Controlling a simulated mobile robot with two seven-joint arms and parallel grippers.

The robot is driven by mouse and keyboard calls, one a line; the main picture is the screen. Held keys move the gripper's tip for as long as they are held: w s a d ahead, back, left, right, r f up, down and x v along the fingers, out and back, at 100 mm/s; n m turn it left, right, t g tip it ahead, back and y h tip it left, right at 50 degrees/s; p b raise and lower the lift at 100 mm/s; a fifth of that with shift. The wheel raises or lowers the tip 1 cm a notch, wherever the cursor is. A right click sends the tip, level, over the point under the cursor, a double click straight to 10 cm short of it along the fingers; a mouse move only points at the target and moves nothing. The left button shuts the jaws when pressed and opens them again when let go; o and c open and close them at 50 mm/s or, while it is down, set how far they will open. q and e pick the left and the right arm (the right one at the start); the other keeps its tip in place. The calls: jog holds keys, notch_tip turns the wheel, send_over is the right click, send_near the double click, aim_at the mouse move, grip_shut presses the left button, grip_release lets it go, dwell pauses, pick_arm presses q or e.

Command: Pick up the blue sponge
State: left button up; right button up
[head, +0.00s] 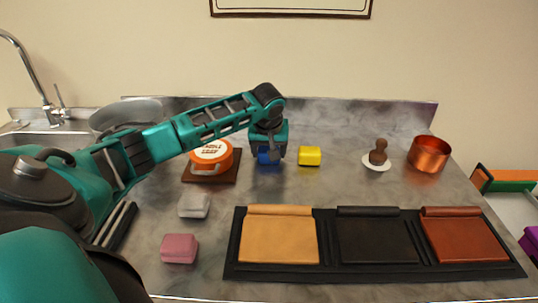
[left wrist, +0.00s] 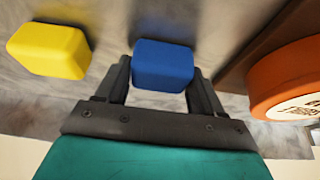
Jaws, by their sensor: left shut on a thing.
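The blue sponge (head: 268,157) is on the grey counter between the orange tin and the yellow sponge, mostly hidden under my left gripper (head: 270,154) in the head view. In the left wrist view the blue sponge (left wrist: 163,65) sits between the two dark fingers of my left gripper (left wrist: 160,80), which is shut on it. From these views I cannot tell whether the sponge touches the counter. My right gripper is not in view.
A yellow sponge (head: 309,156) is just right of the blue one, and an orange tin (head: 211,156) on a brown board (head: 229,175) is left. White (head: 194,205) and pink (head: 180,248) sponges lie nearer. A black tray (head: 237,262) with leather pieces fills the front; a copper pot (head: 428,154) stands right.

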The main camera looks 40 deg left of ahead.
pick_arm(q)
jog(key=shift+r, duration=0.15)
notch_tip(320, 180, up, 20)
jog(key=p, duration=0.2)
dwell(0.5)
